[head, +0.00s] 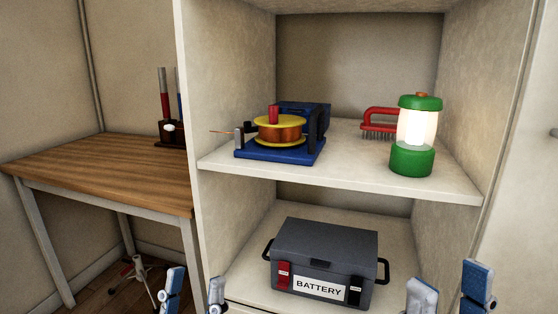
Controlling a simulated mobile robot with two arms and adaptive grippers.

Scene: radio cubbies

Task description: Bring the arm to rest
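My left gripper (195,290) shows at the bottom edge, left of the battery box. Its two blue and grey fingertips stand apart with nothing seen between them. My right gripper (449,290) shows at the bottom edge, right of the battery box. Its fingertips are also apart and nothing shows between them. Both grippers are in front of the cubby unit, low in the view. The rest of both arms is below the picture and hidden.
A grey battery box (325,250) sits in the lower cubby. The upper shelf (345,176) holds a blue-based coil winder (280,130), a red wire brush (380,120) and a lit green lantern (412,140). A wooden table (100,170) stands left, its top mostly clear.

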